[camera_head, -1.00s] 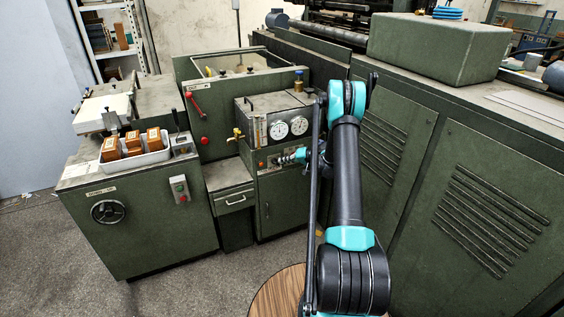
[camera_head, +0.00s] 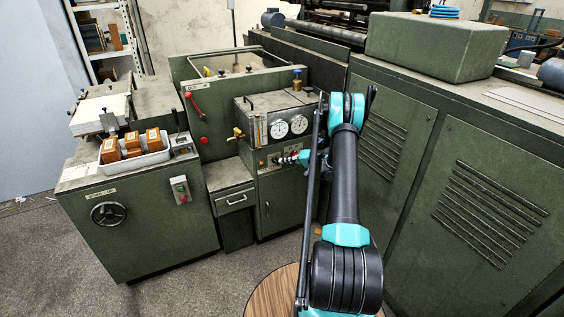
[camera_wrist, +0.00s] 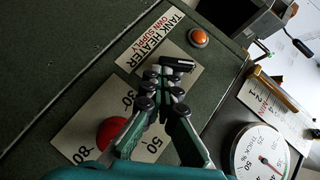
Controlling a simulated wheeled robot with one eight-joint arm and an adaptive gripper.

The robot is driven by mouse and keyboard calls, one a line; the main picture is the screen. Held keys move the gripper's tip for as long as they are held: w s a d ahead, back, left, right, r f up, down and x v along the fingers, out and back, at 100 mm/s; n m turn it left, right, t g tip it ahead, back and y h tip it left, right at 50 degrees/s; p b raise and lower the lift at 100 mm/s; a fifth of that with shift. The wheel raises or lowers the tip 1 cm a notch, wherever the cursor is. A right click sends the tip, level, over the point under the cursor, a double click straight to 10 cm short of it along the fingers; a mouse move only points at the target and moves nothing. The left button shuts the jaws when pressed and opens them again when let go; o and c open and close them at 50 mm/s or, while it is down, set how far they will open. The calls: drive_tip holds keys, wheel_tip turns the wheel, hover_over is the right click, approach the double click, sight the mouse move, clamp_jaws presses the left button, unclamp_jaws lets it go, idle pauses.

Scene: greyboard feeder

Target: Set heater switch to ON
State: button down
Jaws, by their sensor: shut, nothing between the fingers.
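The heater switch (camera_wrist: 177,64) shows in the wrist view as a dark lever just past my fingertips. It sits beside a label plate (camera_wrist: 150,40) reading "TANK HEATER OWN SUPPLY". My gripper (camera_wrist: 165,86) is shut and empty, its fingertips right at the lever. I cannot tell whether they touch it, and the switch's ON or OFF marking is not readable. In the head view my gripper (camera_head: 288,160) is in front of the small control panel under the gauges; the switch cannot be made out there.
An orange lamp (camera_wrist: 199,38) is beside the label. A red knob (camera_wrist: 112,132) on a numbered dial plate is partly behind my fingers. A round gauge (camera_wrist: 261,152) and a glass tube (camera_wrist: 275,90) are to the right. A gauge box (camera_head: 281,108) stands above the panel.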

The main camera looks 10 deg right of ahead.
drive_tip(key=shift+f, duration=0.55)
drive_tip(key=shift+a+f, duration=0.1)
drive_tip(key=shift+f, duration=0.05)
drive_tip(key=shift+s+a+f, duration=0.15)
drive_tip(key=shift+a+f, duration=0.25)
drive_tip(key=shift+f, duration=0.35)
drive_tip(key=shift+r, duration=0.15)
idle(0.9)
drive_tip(key=shift+r, duration=0.7)
